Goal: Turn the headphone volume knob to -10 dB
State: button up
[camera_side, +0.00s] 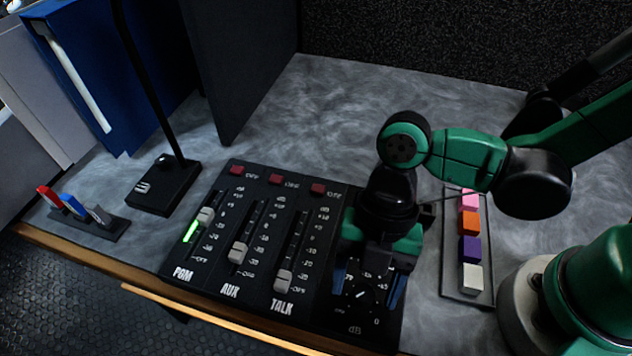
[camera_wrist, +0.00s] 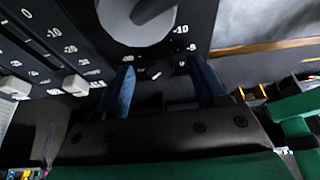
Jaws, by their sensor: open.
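The headphone volume knob (camera_side: 361,294) is a dark round knob with a short white pointer line, on the right section of the black mixer panel. Which mark the pointer meets I cannot tell. My gripper (camera_side: 367,285) is open, with its blue fingers pointing down on either side of the knob in the side view.
The mixer panel (camera_side: 262,225) has three faders marked PGM, AUX and TALK, left of my gripper. A tray (camera_side: 466,296) of coloured blocks lies to the right. A black stand base (camera_side: 165,187) and a small rack of coloured pieces (camera_side: 90,222) stand left. Grey desk is clear behind.

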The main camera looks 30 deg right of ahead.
jog(key=shift+s+f, duration=0.1)
jog(key=shift+f, duration=0.1)
grip_shut()
